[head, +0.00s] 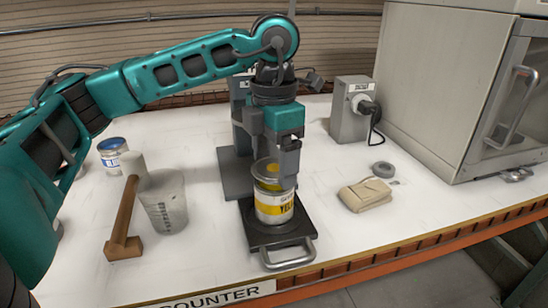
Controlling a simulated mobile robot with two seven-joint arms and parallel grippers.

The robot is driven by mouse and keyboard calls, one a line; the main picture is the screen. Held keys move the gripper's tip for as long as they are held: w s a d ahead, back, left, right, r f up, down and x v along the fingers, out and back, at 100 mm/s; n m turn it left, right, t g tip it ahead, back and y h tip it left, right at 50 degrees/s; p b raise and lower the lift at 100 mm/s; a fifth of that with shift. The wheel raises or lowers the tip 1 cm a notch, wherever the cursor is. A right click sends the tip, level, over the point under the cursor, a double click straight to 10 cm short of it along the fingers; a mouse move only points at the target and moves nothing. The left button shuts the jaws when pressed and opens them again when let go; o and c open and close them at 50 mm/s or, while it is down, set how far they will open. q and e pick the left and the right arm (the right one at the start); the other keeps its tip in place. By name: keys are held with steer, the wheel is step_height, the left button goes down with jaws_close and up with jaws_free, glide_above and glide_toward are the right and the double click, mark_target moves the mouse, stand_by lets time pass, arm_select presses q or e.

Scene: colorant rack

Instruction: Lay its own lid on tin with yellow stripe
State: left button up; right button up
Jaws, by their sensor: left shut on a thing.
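The tin with yellow stripe (274,208) stands upright on a dark plate with a metal handle, in the middle of the counter. The fingers hide part of the lid and rim, so I cannot tell whether the lid touches the rim all round. My right gripper is out of view.
A tan cloth (365,194), a grey tape roll (383,169) and a switch box (351,110) are right. A large cabinet (440,85) bounds the back right.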

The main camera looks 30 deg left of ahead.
arm_select(q)
steer(key=shift+f+b, duration=0.55)
steer(key=shift+f, duration=0.15)
steer(key=o, duration=0.9)
steer(key=shift+c, duration=0.2)
step_height(320, 180, up, 13)
steer(key=p, duration=0.3)
